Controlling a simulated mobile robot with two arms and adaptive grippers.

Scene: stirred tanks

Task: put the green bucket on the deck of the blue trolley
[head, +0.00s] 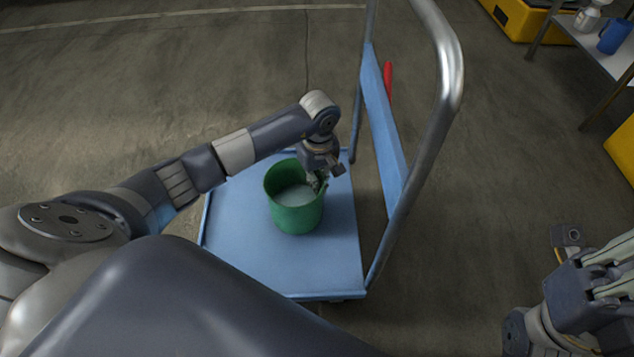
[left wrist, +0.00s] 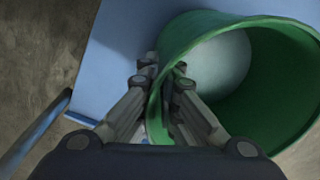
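The green bucket (head: 296,214) is upright over the deck of the blue trolley (head: 230,240) and appears to rest on it. A pale surface shows inside the bucket. My left gripper (head: 318,180) is at the bucket's right rim in the head view. In the left wrist view, its fingers (left wrist: 165,88) straddle the wall of the green bucket (left wrist: 275,85), one inside and one outside, and look closed on it. The blue deck (left wrist: 115,60) shows beside and beneath the bucket. My right gripper (head: 600,275) is at the lower right, away from the trolley; its fingertips are not clear.
The trolley's metal push handle (head: 448,80) rises at the right of the deck, with a blue panel and a red part (head: 388,80). A shelf with a blue container (head: 614,36) stands at the upper right, near yellow equipment (head: 520,18). Floor to the left is clear.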

